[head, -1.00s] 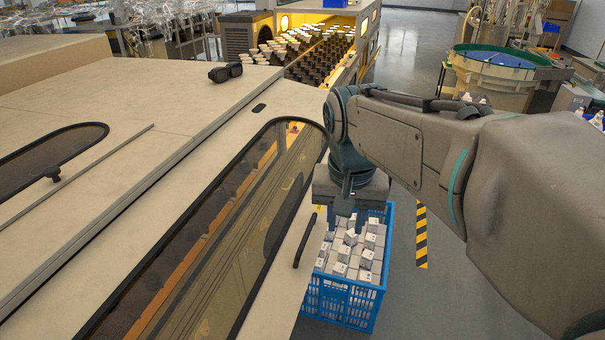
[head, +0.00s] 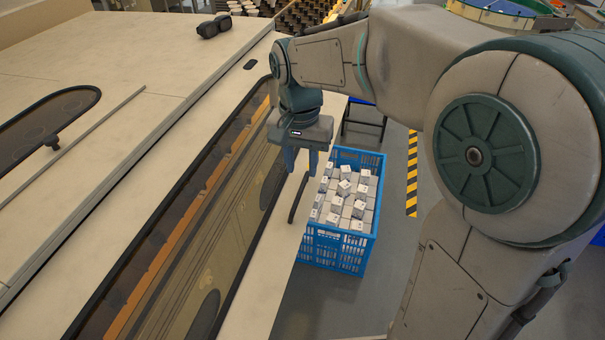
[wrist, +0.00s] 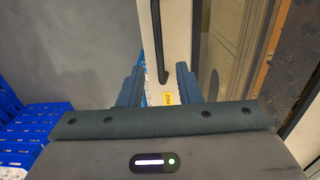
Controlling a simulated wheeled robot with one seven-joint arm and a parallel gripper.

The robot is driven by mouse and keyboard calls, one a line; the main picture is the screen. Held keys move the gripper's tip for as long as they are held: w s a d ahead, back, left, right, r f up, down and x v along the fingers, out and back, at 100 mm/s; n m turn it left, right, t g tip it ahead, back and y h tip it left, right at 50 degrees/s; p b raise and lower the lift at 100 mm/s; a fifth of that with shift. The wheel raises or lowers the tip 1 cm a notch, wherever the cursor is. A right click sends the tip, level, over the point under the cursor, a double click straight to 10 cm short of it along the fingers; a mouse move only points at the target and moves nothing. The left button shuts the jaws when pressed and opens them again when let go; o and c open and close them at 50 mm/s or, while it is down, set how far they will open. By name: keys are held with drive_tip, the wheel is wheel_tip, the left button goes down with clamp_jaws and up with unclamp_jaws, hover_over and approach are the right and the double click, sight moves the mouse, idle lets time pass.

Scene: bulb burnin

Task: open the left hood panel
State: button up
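The hood's near panel (head: 262,262) is pale beige with a long tinted window (head: 185,245). It lies closed, level with the surface around it. A black bar handle (head: 296,203) runs along its right edge, and it also shows in the wrist view (wrist: 157,38). My gripper (head: 301,171) is above the far end of the handle. In the wrist view its two fingers (wrist: 160,78) are apart, with the handle's end lined up with the gap between them. Nothing is gripped, and I cannot tell whether a finger touches the handle.
A blue crate (head: 367,247) of small white boxes stands on the floor just right of the hood. Another tinted window (head: 45,125) and a thin rail (head: 75,165) lie further left. A dark object (head: 214,26) rests on the hood's far part. Striped floor tape (head: 412,175) lies right of the crate.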

sight(303, 185)
drive_tip(key=shift+f, duration=2.15)
clamp_jaws()
drive_tip(key=shift+d, duration=0.1)
